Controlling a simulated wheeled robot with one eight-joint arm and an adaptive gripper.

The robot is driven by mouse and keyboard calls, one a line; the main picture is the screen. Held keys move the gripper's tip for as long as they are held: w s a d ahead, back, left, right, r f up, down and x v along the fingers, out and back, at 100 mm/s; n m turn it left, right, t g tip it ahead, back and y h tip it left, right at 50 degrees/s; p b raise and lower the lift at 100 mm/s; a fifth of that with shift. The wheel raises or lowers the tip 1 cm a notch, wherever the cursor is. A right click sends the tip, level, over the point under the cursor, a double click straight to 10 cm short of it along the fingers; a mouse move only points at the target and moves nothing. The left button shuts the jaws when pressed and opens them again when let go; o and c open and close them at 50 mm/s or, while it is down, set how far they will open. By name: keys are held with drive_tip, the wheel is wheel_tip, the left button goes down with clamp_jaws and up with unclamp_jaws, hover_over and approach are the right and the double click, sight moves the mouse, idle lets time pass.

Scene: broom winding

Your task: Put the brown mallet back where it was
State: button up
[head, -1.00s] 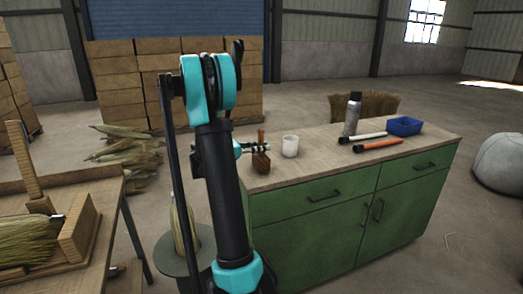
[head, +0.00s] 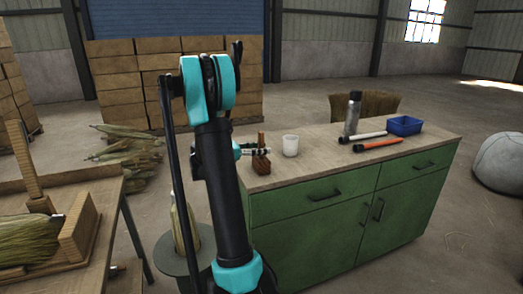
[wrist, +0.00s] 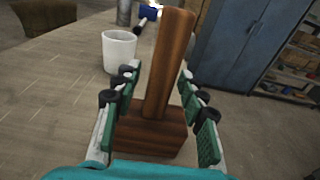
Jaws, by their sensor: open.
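The brown mallet stands upright on its block-shaped head (head: 261,165), handle up, near the left end of the wooden top of the green cabinet (head: 330,163). In the wrist view the mallet (wrist: 165,70) stands between the two fingers of my gripper (wrist: 160,88), handle rising between them and head lower down. My gripper (head: 257,151) is open around the mallet, with a green-padded finger on each side. In the head view my arm hides part of the cabinet's left end.
A white cup (head: 290,145) stands just right of the mallet. Further right are a spray can (head: 353,114), a white-handled tool (head: 362,137), an orange-handled tool (head: 378,145) and a blue bin (head: 404,125). A wooden bench (head: 105,190) is at left.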

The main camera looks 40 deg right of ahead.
drive_tip(key=v, duration=1.2)
drive_tip(key=s+a+f+m+t+y, duration=0.4)
drive_tip(key=s+a+f+m+y, duration=0.3)
drive_tip(key=a, duration=0.6)
drive_tip(key=s+a+f+m+t+y, duration=0.4)
drive_tip(key=s+a+f+m+y, duration=0.4)
drive_tip(key=s+a+f, duration=0.3)
drive_tip(key=s+a+y, duration=0.1)
drive_tip(key=s+a, duration=0.1)
drive_tip(key=s, duration=0.1)
drive_tip(key=shift+s+f, duration=0.2)
drive_tip(key=shift+s, duration=0.05)
